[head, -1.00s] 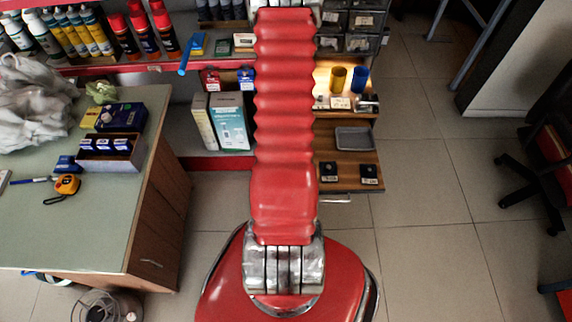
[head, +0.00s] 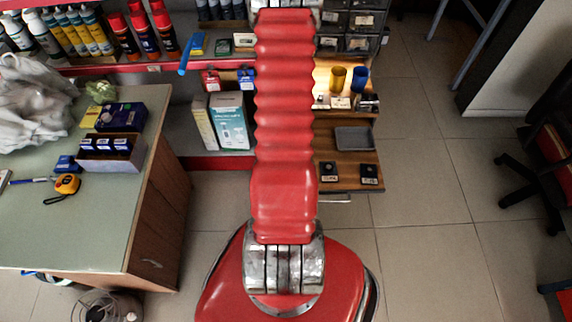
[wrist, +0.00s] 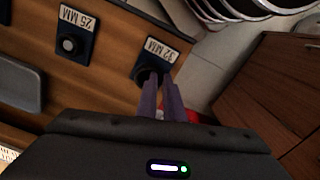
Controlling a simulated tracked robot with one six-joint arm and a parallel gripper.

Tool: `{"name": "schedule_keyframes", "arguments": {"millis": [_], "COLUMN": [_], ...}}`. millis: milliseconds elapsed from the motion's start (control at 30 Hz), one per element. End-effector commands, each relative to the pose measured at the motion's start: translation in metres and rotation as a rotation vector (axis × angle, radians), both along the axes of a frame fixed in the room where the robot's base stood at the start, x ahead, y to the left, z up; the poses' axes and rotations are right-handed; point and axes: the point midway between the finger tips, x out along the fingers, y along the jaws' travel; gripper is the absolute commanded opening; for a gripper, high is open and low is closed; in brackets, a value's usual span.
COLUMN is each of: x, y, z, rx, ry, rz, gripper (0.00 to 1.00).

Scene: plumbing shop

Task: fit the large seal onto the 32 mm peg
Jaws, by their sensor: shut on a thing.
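In the wrist view my gripper (wrist: 164,80) shows as two purple fingers close together, with their tips at the 32 mm peg's black base (wrist: 142,74). The fingers hide part of that base and its peg. The large seal cannot be made out; whatever is between the fingers is hidden or too dark to tell. I cannot tell whether a seal is around the peg. In the head view the 32 mm base (head: 329,172) is the left of two black blocks, and my arm hides the gripper.
The 25 mm peg (wrist: 69,45) stands on the same wooden board (head: 349,184). A grey tray (head: 354,139) lies behind the blocks. A yellow cup (head: 337,78) and a blue cup (head: 360,80) stand farther back.

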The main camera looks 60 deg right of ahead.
Motion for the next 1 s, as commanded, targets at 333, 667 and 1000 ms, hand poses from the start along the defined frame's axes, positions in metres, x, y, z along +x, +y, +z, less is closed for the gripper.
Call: {"name": "schedule_keyframes", "arguments": {"millis": [333, 667, 1000], "x": [0.0, 0.0, -0.001], "y": [0.0, 0.0, 0.001], "z": [-0.005, -0.01, -0.012], "rx": [0.0, 0.001, 0.003], "ry": [0.0, 0.001, 0.001], "rz": [0.0, 0.0, 0.0], "gripper": [0.0, 0.0, 0.15]}}
